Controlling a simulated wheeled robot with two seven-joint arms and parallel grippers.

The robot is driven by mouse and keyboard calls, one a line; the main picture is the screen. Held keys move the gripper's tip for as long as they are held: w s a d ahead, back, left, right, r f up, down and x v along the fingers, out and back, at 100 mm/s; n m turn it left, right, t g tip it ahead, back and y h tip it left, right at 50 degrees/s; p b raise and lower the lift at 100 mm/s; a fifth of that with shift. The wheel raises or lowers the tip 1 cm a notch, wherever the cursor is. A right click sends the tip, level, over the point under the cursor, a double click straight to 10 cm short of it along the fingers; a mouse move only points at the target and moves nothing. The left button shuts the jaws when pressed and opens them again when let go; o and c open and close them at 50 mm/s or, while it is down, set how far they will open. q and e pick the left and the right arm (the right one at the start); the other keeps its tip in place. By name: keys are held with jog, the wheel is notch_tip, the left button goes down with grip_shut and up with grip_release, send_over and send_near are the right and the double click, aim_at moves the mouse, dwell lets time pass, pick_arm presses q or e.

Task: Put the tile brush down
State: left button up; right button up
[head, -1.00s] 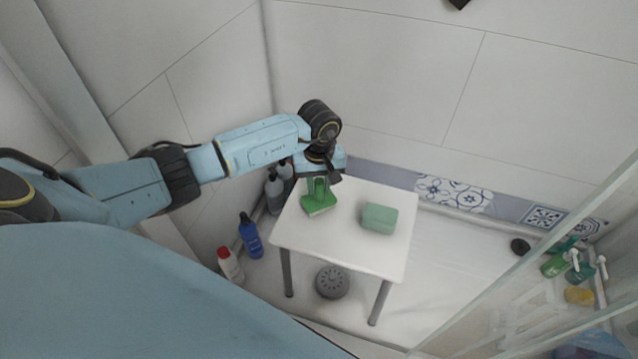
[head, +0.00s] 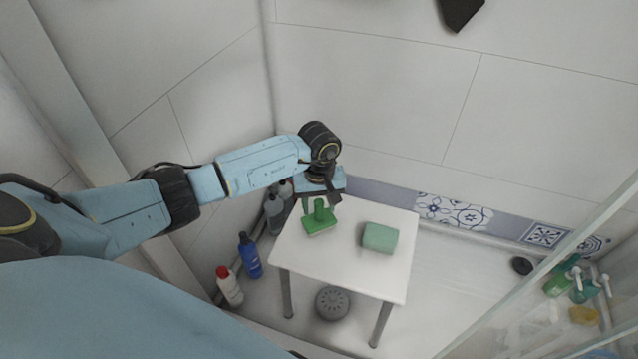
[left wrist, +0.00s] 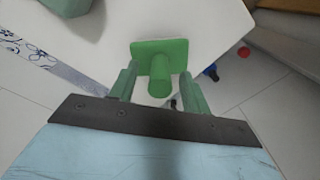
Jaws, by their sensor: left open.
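The green tile brush (head: 320,221) rests on the left back part of the small white table (head: 340,260), its handle pointing up. It also shows in the left wrist view (left wrist: 161,62), with the handle between my fingers. My left gripper (head: 318,203) is open around the handle, with a gap on each side in the left wrist view (left wrist: 158,88). My right gripper is in neither view.
A green sponge block (head: 380,238) lies on the table to the right of the brush. Blue (head: 249,256) and white (head: 229,286) bottles stand on the floor left of the table. A glass panel (head: 560,270) is at the right. The front of the tabletop is clear.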

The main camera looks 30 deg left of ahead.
pick_arm(q)
notch_tip(320, 180, up, 11)
jog(key=p, duration=0.4)
jog(key=s+d+r+n+t+h, duration=0.2)
jog(key=d+n+h, duration=0.7)
jog(key=d, duration=1)
notch_tip(320, 180, up, 7)
jog(key=w+d+n+t+h, duration=0.25)
jog(key=n+t+h, duration=0.45)
jog(key=n, duration=0.4)
jog(key=a+f+n+t+y, duration=0.4)
jog(key=a+n+t+y, duration=0.6)
jog(key=n, duration=1)
jog(key=s+a+f+n+g+y, duration=0.5)
jog(key=a+f+n+g+y, duration=0.1)
jog(key=f+n, duration=0.35)
jog(key=s+f+n+g, duration=0.5)
jog(key=s+f+n, duration=0.1)
jog(key=s, duration=0.4)
jog(key=s+a+f+n+g, duration=0.1)
jog(key=s+f+n+g, duration=0.4)
jog(key=s, duration=0.5)
jog(key=shift+s+f+n, duration=0.3)
jog(key=shift+f+n, duration=0.35)
jog(key=shift+f, duration=0.1)
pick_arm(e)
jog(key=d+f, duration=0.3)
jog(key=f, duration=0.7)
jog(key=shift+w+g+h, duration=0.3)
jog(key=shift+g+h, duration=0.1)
